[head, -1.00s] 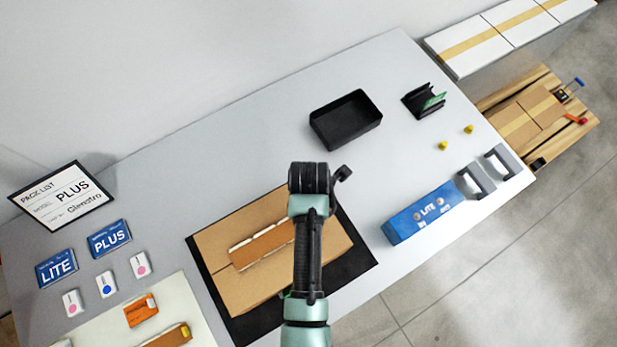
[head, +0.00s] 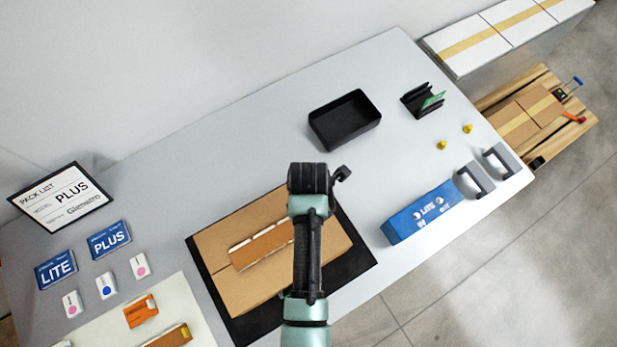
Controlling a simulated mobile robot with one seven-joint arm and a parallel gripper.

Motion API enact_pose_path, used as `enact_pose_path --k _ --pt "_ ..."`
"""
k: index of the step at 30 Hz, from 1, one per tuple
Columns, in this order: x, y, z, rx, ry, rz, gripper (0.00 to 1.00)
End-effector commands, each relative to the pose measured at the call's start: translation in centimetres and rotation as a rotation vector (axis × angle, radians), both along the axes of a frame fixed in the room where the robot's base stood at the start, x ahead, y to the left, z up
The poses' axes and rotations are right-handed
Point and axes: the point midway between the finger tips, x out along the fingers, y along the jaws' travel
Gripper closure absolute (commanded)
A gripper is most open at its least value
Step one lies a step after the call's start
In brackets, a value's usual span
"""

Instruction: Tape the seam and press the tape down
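A closed-looking brown cardboard box (head: 232,284) lies on a black mat (head: 357,268) at the front of the table. A darker brown strip (head: 262,246) with ragged white edges runs along the middle of its top. I cannot tell whether this strip is tape, an insert or an opening. My arm crosses in front of the right part of the box and hides part of the strip. My gripper and its fingertips do not show, so I cannot see whether it holds anything.
A black tray (head: 345,121), a black holder (head: 421,99) with a green board and a blue LITE block (head: 423,213) stand to the right. A pallet (head: 547,118) carries a taped carton. PLUS (head: 109,238) and LITE (head: 56,269) cards lie left. The table's back middle is clear.

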Motion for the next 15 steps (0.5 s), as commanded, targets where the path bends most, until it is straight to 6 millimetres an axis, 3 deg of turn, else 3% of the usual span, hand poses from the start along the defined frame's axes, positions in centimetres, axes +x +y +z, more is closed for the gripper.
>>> enact_pose_path --k 14,15 --pt "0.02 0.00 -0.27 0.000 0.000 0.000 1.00" --pt "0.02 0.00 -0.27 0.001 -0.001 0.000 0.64"
